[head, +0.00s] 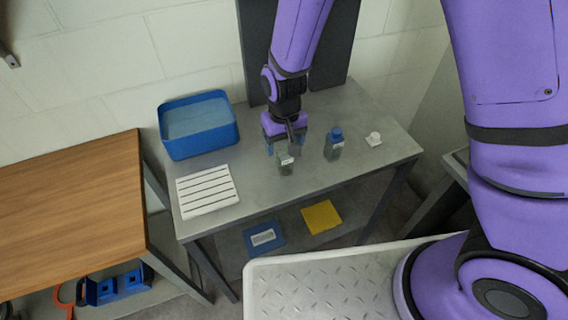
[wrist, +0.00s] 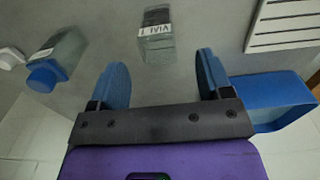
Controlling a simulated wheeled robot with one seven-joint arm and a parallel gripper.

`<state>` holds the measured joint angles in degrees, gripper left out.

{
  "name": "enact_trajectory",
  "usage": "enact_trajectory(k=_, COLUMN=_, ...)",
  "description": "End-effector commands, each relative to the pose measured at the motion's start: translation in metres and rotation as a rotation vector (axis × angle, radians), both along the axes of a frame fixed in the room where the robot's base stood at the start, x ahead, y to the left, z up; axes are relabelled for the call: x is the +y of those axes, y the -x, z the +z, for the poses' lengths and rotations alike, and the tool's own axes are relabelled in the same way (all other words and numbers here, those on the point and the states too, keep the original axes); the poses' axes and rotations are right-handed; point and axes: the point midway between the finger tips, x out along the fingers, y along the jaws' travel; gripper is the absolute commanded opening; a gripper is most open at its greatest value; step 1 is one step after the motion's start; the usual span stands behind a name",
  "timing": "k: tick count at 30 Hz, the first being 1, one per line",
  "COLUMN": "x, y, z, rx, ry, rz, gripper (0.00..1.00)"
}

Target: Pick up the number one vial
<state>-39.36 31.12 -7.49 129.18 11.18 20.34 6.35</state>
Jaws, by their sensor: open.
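A small grey, clear vial (head: 286,165) stands on the grey metal table, just in front of my gripper in the head view. In the wrist view the vial (wrist: 157,40) is ahead of the space between my fingers, and its white label reads upside down as what looks like "VIAL 1". My gripper (head: 284,146) is open, with nothing between its two blue fingers; it also shows in the wrist view (wrist: 162,74). The fingers appear apart from the vial. A blue-capped bottle (head: 334,147) stands to the right; its label cannot be read.
A small white object (head: 374,139) lies right of the blue-capped bottle. A white slotted rack (head: 207,191) and a blue tub (head: 198,124) are at the table's left. The grey table (head: 320,180) is bare in front of the vial. A wooden table (head: 70,205) stands further left.

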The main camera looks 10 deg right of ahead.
Motion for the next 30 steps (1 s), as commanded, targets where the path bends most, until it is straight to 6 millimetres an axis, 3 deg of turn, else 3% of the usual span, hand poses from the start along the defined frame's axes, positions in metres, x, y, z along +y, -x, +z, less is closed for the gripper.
enact_trajectory(k=8, x=0.0, y=0.0, z=-0.018, rx=0.0, ry=0.0, rz=-0.001, gripper=0.72)
enact_trajectory(k=18, x=-0.001, y=-0.002, z=-0.059, rx=0.0, ry=0.0, rz=-0.001, gripper=0.72)
enact_trajectory(k=29, x=-0.001, y=-0.002, z=-0.066, rx=-0.003, ry=-0.002, rz=0.0, gripper=0.72)
enact_trajectory(k=30, x=-0.001, y=-0.002, z=-0.066, rx=-0.003, ry=-0.002, rz=0.0, gripper=0.65)
